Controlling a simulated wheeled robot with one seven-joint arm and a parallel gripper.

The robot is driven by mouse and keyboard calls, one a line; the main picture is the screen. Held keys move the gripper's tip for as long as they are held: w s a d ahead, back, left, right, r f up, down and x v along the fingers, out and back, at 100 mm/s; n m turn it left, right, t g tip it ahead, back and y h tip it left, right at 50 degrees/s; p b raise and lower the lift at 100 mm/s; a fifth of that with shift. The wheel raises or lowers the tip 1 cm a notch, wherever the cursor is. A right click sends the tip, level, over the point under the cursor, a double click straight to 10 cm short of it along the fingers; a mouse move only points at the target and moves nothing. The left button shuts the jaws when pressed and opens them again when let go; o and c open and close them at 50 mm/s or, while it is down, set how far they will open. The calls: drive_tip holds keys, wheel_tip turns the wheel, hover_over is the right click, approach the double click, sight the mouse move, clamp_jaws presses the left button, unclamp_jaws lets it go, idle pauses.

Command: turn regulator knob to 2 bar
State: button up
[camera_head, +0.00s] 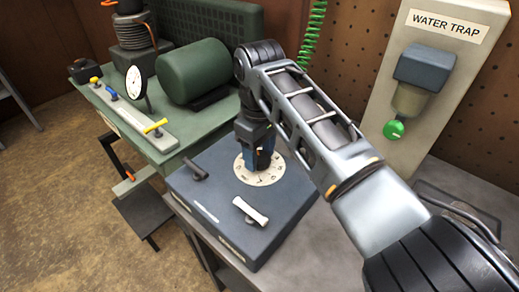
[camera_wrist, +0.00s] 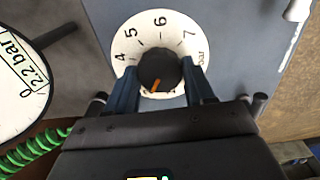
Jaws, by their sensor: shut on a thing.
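The regulator knob (camera_wrist: 158,66) is black and round with an orange pointer mark. In the wrist view the mark points down and slightly left. The knob sits in the middle of a white dial (camera_wrist: 130,33), where 4, 5, 6, 7 and "bar" are readable; its lower part is hidden by my gripper. My gripper (camera_wrist: 161,80) is shut on the knob, one blue finger on each side. In the head view my gripper (camera_head: 261,158) points down over the dial (camera_head: 262,180) and hides the knob. A white round face (camera_wrist: 18,80) at left in the wrist view reads "2.2 bar".
The dial is on a blue-grey box (camera_head: 218,218) with a white-handled lever (camera_head: 250,212) and a dark lever (camera_head: 195,169). A green compressor tank (camera_head: 195,70) and a gauge (camera_head: 136,82) stand behind left. The water trap (camera_head: 420,75) is right; a green coiled hose (camera_head: 314,30) hangs behind.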

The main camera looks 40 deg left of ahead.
sight(259, 157)
drive_tip(key=shift+r, duration=0.1)
idle(0.3)
drive_tip(key=o, duration=1)
wheel_tip(259, 157, up, 8)
drive_tip(key=shift+f+b, duration=0.15)
drive_tip(key=shift+b, duration=0.15)
idle(0.3)
